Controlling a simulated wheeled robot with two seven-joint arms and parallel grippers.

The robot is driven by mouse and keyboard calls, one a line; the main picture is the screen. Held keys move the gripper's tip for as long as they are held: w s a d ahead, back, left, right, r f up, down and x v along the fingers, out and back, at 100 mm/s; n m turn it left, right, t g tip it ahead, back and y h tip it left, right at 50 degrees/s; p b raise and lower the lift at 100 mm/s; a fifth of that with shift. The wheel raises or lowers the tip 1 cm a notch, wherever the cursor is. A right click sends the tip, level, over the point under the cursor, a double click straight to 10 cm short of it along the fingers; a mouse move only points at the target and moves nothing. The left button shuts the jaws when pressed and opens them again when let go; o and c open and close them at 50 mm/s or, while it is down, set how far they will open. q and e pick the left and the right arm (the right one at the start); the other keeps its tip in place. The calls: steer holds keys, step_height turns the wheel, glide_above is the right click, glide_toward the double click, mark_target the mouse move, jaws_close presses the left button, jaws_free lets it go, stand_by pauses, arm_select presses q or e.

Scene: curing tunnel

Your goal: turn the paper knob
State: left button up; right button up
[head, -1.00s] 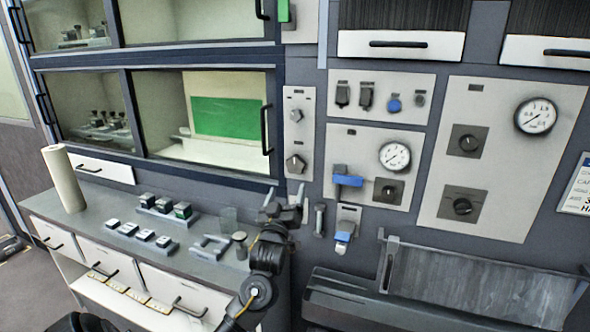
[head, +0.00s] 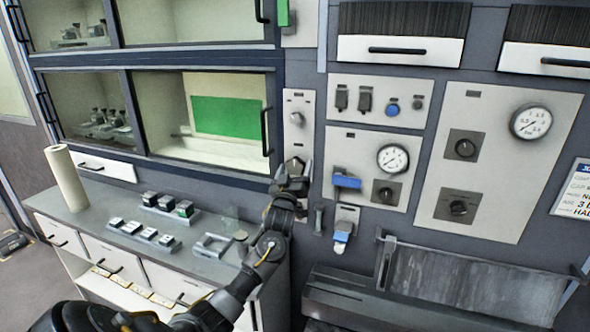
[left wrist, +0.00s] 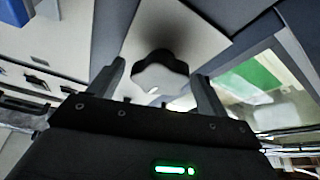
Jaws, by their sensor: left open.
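A dark lobed knob (left wrist: 160,74) on a pale narrow panel shows in the left wrist view, between the two fingers of my left gripper (left wrist: 158,72). The fingers stand apart on either side of it, and I cannot tell whether they touch it. In the head view my left gripper (head: 293,182) is raised at the lower part of the narrow panel (head: 298,98), partly covering the lower knob (head: 297,164). A smaller knob (head: 296,118) sits higher on that panel. No label reading "paper" is legible. My right gripper is not in view.
A glass-fronted cabinet with a black handle (head: 265,130) is just left of the panel. To the right are a blue lever (head: 346,181), a gauge (head: 392,159) and other knobs. A bench (head: 95,219) with small blocks lies below left.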

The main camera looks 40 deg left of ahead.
arm_select(q)
steer(key=c, duration=1)
steer(key=shift+m+t+h, duration=0.3)
steer(key=shift+m, duration=0.1)
steer(key=m+h, duration=0.1)
steer(key=m, duration=0.1)
steer(key=shift+s+a+m+b, duration=0.1)
steer(key=shift+m+b, duration=0.2)
steer(key=m+h, duration=0.1)
steer(key=m, duration=0.1)
steer(key=m+t+h, duration=0.1)
steer(key=m, duration=0.2)
steer(key=shift+h, duration=0.3)
steer(key=m+h, duration=0.1)
steer(key=m, duration=0.2)
steer(key=m+h, duration=0.2)
steer(key=m, duration=0.1)
steer(key=shift+a+m+h+b, duration=0.15)
steer(key=shift+m+h+b, duration=0.15)
steer(key=shift+m, duration=0.1)
steer(key=shift+m+g+h, duration=0.3)
steer(key=shift+m+h, duration=0.4)
steer(key=shift+m, duration=1.3)
steer(key=shift+m, duration=0.3)
